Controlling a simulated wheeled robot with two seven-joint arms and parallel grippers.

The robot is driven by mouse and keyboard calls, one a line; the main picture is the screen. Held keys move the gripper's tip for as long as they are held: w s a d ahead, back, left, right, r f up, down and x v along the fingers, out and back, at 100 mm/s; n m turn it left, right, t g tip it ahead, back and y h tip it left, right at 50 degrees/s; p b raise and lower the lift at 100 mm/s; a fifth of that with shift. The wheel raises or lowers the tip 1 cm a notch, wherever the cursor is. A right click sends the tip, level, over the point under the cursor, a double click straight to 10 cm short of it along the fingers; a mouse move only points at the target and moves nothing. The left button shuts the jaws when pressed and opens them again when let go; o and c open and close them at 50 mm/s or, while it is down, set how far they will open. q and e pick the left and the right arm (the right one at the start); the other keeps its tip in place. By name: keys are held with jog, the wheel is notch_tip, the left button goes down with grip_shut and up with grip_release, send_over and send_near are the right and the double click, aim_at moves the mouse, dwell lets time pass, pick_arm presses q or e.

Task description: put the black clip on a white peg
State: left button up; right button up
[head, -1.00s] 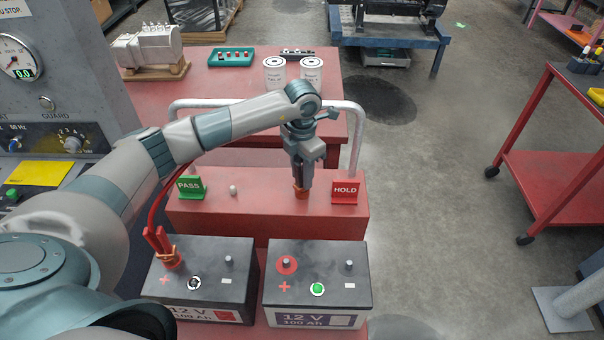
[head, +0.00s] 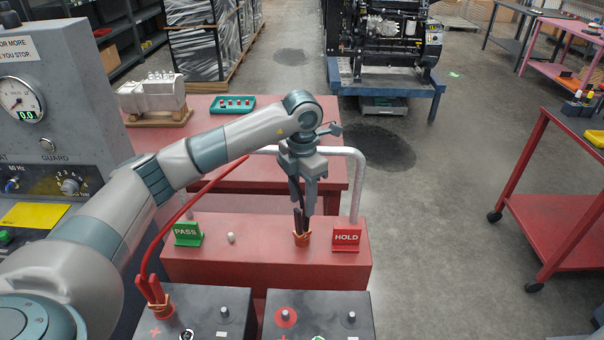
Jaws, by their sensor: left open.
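The black clip (head: 302,227) stands upright on the red shelf of the cart, just left of the red HOLD sign. Its black handles point up and its copper-orange jaws are at the bottom, where a peg under them would be hidden. A bare white peg (head: 231,238) stands to the right of the green PASS sign (head: 187,234). My left gripper (head: 305,200) is open, pointing down, directly above the clip, with its fingers around the upper handle ends. Whether they touch the handles is hard to tell. My right gripper is out of view.
A red clip (head: 156,298) with a red cable sits on the left battery (head: 205,308). The right battery (head: 330,308) has no clip. The HOLD sign (head: 346,237) and a grey tube handle (head: 358,180) stand close right of my gripper.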

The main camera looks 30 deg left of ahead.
pick_arm(q)
notch_tip(320, 180, up, 4)
jog(key=shift+f+b, duration=0.2)
jog(key=shift+b, duration=0.25)
jog(key=shift+r+b, duration=0.5)
jog(key=shift+r, duration=2.4)
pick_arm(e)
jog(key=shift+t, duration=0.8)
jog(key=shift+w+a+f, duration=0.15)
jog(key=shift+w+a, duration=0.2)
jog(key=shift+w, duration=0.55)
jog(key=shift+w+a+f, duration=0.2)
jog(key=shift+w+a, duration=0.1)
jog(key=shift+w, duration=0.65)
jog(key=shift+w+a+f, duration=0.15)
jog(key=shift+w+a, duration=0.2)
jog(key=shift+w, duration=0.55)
